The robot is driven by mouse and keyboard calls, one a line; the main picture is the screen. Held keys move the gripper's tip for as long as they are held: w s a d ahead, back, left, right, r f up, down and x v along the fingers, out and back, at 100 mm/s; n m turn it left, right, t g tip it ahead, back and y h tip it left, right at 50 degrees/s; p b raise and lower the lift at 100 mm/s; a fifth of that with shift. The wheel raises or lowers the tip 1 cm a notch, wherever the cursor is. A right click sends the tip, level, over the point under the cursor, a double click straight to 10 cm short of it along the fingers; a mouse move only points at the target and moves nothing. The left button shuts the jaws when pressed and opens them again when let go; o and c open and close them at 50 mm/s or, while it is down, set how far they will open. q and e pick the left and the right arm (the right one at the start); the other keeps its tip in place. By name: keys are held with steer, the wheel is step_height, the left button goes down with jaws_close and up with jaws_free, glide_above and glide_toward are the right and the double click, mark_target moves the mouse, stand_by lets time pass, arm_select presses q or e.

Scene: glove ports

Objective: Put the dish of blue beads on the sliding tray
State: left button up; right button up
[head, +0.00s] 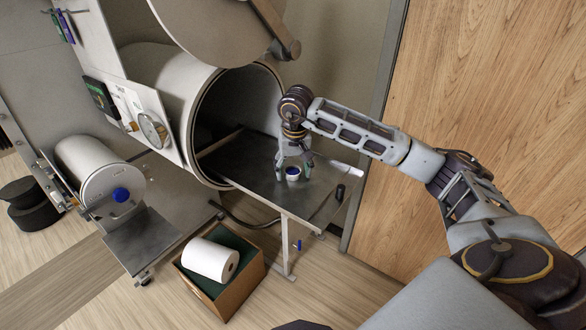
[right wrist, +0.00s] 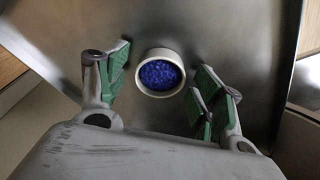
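The dish of blue beads (head: 292,173) is a small white round dish standing upright on the sliding tray (head: 255,183), a dark metal tray that sticks out of the large round port. In the right wrist view the dish (right wrist: 160,73) sits on the bare tray surface (right wrist: 215,30). My right gripper (head: 294,169) is above the tray at the dish. Its green-padded fingers (right wrist: 160,95) are spread on either side of the dish, with a gap on each side, and hold nothing. My left gripper is not in view.
The large round port (head: 235,105) has its door (head: 215,30) swung up above it. A smaller cylinder (head: 95,175) with a blue knob is at the left. A box (head: 235,290) with a white roll (head: 210,260) stands on the floor. A white tube-like item (head: 345,168) lies at the tray's right edge.

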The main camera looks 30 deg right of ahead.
mark_target(294, 178)
steer(key=shift+r, duration=0.1)
stand_by(0.3)
steer(key=shift+r, duration=0.7)
step_height(294, 178, up, 10)
steer(key=s+b, duration=0.1)
steer(key=shift+s+a+r, duration=0.25)
steer(key=shift+s+a, duration=0.05)
steer(key=shift+s, duration=0.05)
steer(key=shift+d, duration=0.1)
stand_by(0.5)
